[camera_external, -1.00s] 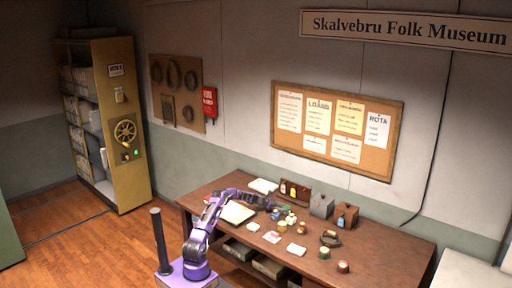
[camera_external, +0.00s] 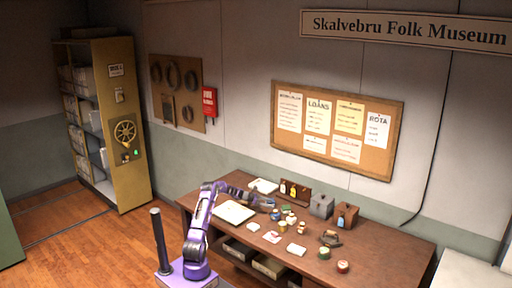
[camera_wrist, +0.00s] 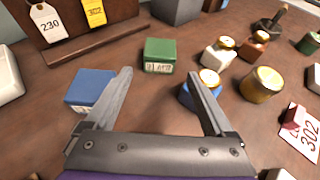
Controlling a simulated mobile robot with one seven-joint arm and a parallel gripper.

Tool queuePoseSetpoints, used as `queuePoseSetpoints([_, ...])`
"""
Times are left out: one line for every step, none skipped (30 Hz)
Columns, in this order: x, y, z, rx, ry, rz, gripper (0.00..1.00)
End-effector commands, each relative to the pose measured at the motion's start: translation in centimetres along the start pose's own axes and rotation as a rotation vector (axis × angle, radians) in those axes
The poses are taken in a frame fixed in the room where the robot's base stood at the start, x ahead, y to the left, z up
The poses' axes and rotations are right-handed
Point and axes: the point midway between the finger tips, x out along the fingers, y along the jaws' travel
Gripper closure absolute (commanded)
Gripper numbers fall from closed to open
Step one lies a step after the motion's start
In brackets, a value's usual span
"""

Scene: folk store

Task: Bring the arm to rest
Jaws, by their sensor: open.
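My gripper (camera_wrist: 165,105) is open and empty in the wrist view, its two fingers spread above the brown table (camera_external: 385,250). A blue box (camera_wrist: 90,90) with a white label lies by the left finger, partly behind it. A second blue item (camera_wrist: 186,96) with a gold lid is partly covered by the right finger. A green box (camera_wrist: 159,54) stands beyond, between the fingertips. In the external view my purple arm reaches over the table, with my gripper (camera_external: 272,203) small near the jars.
Gold-lidded jars (camera_wrist: 262,84) stand right of the gripper. A wooden rack (camera_wrist: 75,25) with tags 230 and 302 stands at the back left. A card marked 302 (camera_wrist: 303,130) lies at right. In the external view, an open book (camera_external: 233,212) lies under the arm and grey and brown boxes (camera_external: 321,206) stand behind.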

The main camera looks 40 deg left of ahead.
Motion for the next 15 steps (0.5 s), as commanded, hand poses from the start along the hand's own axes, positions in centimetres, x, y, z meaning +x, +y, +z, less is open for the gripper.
queuePoseSetpoints([-0.56, 0.00, 0.03, 0.000, 0.000, 0.001, 0.12])
queuePoseSetpoints([-0.81, 0.00, 0.05, 0.001, 0.000, 0.001, 0.12])
queuePoseSetpoints([-1.07, -0.01, 0.04, 0.001, 0.000, 0.001, 0.12])
queuePoseSetpoints([-1.22, -0.02, 0.03, 0.000, 0.000, 0.001, 0.12])
queuePoseSetpoints([-1.32, -0.03, 0.01, 0.000, 0.000, 0.000, 0.12])
queuePoseSetpoints([-1.41, -0.04, -0.01, 0.000, 0.000, 0.000, 0.12])
queuePoseSetpoints([-1.45, -0.05, -0.01, 0.000, 0.000, 0.000, 0.12])
queuePoseSetpoints([-1.46, -0.05, -0.01, 0.000, 0.000, -0.001, 0.12])
queuePoseSetpoints([-1.46, -0.05, -0.01, 0.000, 0.000, -0.001, 0.12])
queuePoseSetpoints([-1.45, -0.05, -0.01, 0.000, 0.000, -0.001, 0.12])
queuePoseSetpoints([-1.44, -0.05, -0.01, 0.000, 0.000, -0.001, 0.12])
queuePoseSetpoints([-1.44, -0.04, 0.00, 0.000, 0.000, -0.001, 0.12])
queuePoseSetpoints([-1.43, -0.04, -0.01, 0.000, 0.000, -0.001, 0.12])
queuePoseSetpoints([-1.44, -0.04, 0.01, 0.000, 0.000, 0.000, 0.12])
queuePoseSetpoints([-1.51, 0.04, 0.16, -0.002, -0.003, 0.002, 0.12])
